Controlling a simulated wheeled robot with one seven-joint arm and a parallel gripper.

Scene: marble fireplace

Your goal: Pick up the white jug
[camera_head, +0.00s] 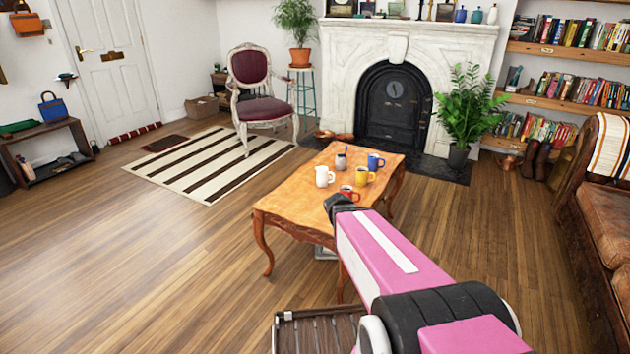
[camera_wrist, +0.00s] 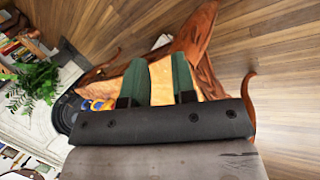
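The white jug (camera_head: 324,176) stands upright on the wooden table (camera_head: 275,196) in the head view, near the middle of its top, with its handle toward the right. My gripper (camera_wrist: 160,72) shows in the wrist view as two green fingers held apart, with the orange tabletop visible between them. Nothing is seen between the fingers. In the head view my arm reaches over the table's near right edge, and the fingers are hidden there. I cannot make out the jug in the wrist view.
On the table, a red mug (camera_head: 348,192), a yellow mug (camera_head: 364,175), a blue mug (camera_head: 375,162) and a grey pot (camera_head: 341,161) with something blue stand close to the jug's right and behind. The tabletop's left part is bare. Open floor (camera_head: 150,260) lies left of the table.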

